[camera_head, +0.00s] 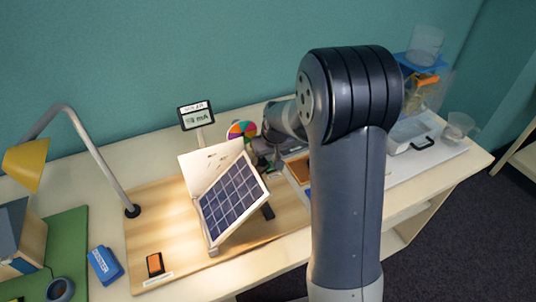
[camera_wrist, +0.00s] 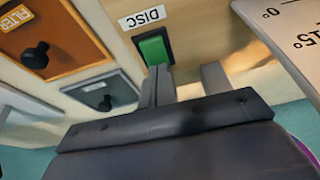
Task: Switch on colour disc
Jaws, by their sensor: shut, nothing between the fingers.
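The colour disc (camera_head: 241,130), with several coloured sectors, stands upright behind the solar panel (camera_head: 232,198) in the head view. In the wrist view, a green switch (camera_wrist: 154,47) sits in a dark frame on a wooden surface beside an upside-down DISC label (camera_wrist: 142,18). I cannot tell the switch's position or whether the disc turns. In the head view my arm hides much around the gripper.
An orange FILTER plate (camera_wrist: 72,40) and a grey plate (camera_wrist: 105,92), each with a black knob, lie left of the switch in the wrist view. A white angle scale (camera_wrist: 290,30) is close on the right. A lamp (camera_head: 28,162) and blue box (camera_head: 105,265) stand left.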

